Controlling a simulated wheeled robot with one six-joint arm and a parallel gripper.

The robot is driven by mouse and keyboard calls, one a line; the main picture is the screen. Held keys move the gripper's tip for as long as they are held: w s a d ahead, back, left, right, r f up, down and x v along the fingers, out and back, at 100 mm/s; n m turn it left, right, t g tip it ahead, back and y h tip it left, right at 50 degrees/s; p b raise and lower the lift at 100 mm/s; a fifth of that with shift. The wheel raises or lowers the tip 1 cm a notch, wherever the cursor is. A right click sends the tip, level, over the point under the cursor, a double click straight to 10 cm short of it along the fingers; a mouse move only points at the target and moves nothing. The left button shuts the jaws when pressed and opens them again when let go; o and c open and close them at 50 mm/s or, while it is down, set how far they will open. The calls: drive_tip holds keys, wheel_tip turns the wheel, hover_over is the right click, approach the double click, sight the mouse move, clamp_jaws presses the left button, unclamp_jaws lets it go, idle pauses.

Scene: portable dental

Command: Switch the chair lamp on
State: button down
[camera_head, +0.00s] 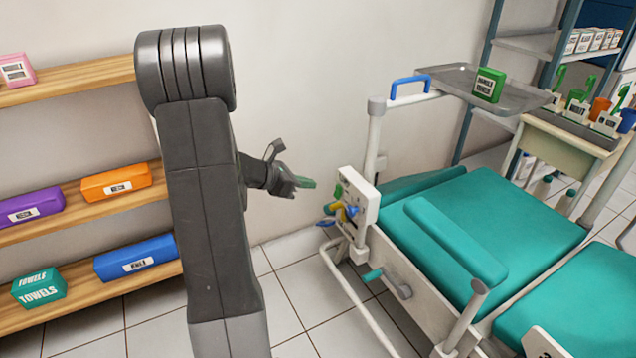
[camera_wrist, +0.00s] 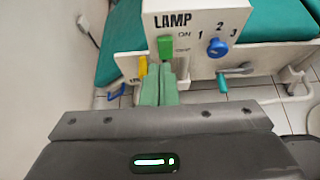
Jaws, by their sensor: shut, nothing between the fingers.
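The white control box (camera_head: 358,197) is on the near end of the teal dental chair (camera_head: 500,215). In the wrist view its face (camera_wrist: 190,18) reads "LAMP", with a green switch (camera_wrist: 165,47) below the word and "ON" beside the switch. A blue knob (camera_wrist: 217,48) with 1, 2, 3 around it sits to the right. My gripper (camera_head: 306,182) is left of the box in the head view, apart from it. In the wrist view its green fingers (camera_wrist: 159,70) are shut and empty, with the tips just below the switch in the picture. I cannot tell the gap or the switch's exact setting.
A yellow lever (camera_wrist: 142,66) and a teal-tipped lever (camera_wrist: 222,80) flank the box below. A white rail (camera_head: 362,300) runs beside the chair. A tray (camera_head: 455,82) with a green box stands above. Shelves (camera_head: 75,205) are at left; floor between is clear.

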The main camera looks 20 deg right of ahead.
drive_tip(key=a+r+p, duration=0.1)
drive_tip(key=a+r, duration=0.4)
drive_tip(key=shift+s+r+p, duration=0.15)
drive_tip(key=shift+p, duration=0.2)
drive_tip(key=d+f+b, duration=0.4)
drive_tip(key=d+f, duration=0.3)
drive_tip(key=f, duration=0.1)
drive_tip(key=shift+h, duration=0.8)
drive_tip(key=shift+a+f+b, duration=0.2)
drive_tip(key=shift+a+b, duration=0.1)
drive_tip(key=shift+a, duration=0.6)
drive_tip(key=shift+a+f+b, duration=0.25)
drive_tip(key=shift+a+b, duration=0.05)
drive_tip(key=shift+a, duration=0.65)
drive_tip(key=shift+a+f+b, duration=0.2)
drive_tip(key=shift+a+b, duration=0.1)
drive_tip(key=shift+a, duration=0.6)
drive_tip(key=shift+d, duration=0.1)
